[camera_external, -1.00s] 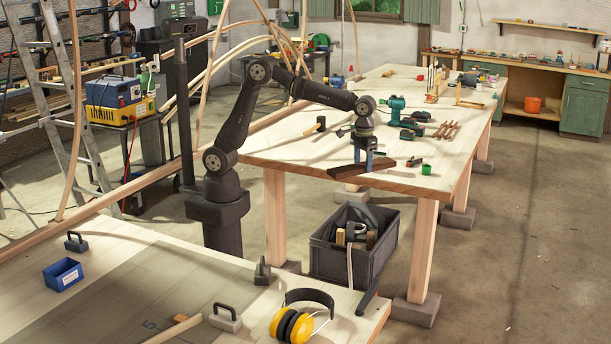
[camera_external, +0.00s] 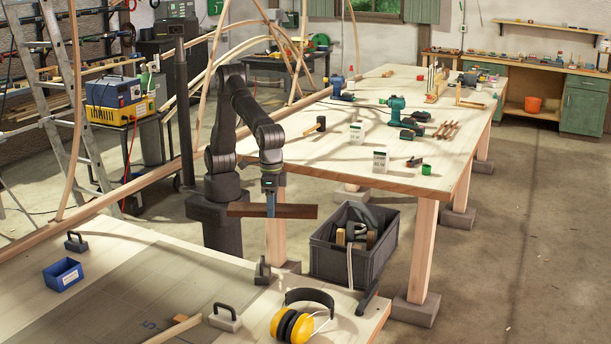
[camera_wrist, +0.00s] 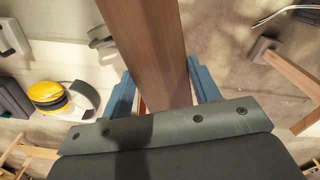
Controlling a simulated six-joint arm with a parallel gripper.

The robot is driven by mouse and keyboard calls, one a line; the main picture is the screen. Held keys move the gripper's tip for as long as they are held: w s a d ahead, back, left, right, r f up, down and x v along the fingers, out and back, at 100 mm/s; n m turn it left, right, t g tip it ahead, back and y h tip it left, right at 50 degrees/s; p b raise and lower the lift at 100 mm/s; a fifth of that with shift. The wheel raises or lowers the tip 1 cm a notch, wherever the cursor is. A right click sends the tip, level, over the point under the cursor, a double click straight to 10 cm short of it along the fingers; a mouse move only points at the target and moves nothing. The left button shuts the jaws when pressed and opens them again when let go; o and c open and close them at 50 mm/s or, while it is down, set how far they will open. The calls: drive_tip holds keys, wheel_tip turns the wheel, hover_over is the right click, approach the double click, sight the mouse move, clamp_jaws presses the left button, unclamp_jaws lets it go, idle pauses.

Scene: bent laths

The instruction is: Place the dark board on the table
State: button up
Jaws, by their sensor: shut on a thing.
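The dark board (camera_external: 298,211) is a long brown plank, held in the air and roughly level in the external view. My gripper (camera_external: 270,208) points down and is shut on it near its middle. In the wrist view the board (camera_wrist: 148,40) runs up out of the frame between the two blue fingers of my gripper (camera_wrist: 163,90). The board hangs at the gap between the long wooden table (camera_external: 430,181) behind and the pale front table (camera_external: 110,235), touching neither as far as I can see. The board's far end is cut off in the wrist view.
The front table bears a blue bin (camera_external: 62,275), yellow earmuffs (camera_external: 296,325) and several dark-handled blocks. Its grey middle is largely clear. A dark crate (camera_external: 352,260) stands on the floor below.

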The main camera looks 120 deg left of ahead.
drive_tip(key=s+d+m, duration=0.2)
drive_tip(key=s+d, duration=0.8)
drive_tip(key=s, duration=0.4)
drive_tip(key=s+d+m, duration=0.3)
drive_tip(key=s+d, duration=0.8)
drive_tip(key=s, duration=0.4)
drive_tip(key=f, duration=0.5)
drive_tip(key=shift+w+a+f, duration=0.1)
drive_tip(key=shift+w+a, duration=0.2)
drive_tip(key=shift+w, duration=0.05)
hover_over(191, 278)
wheel_tip(191, 278, down, 7)
drive_tip(key=shift+s+a+r, duration=0.1)
drive_tip(key=shift+r, duration=0.05)
drive_tip(key=shift+f, duration=2.1)
drive_tip(key=shift+f, duration=0.15)
drive_tip(key=o, duration=1.1)
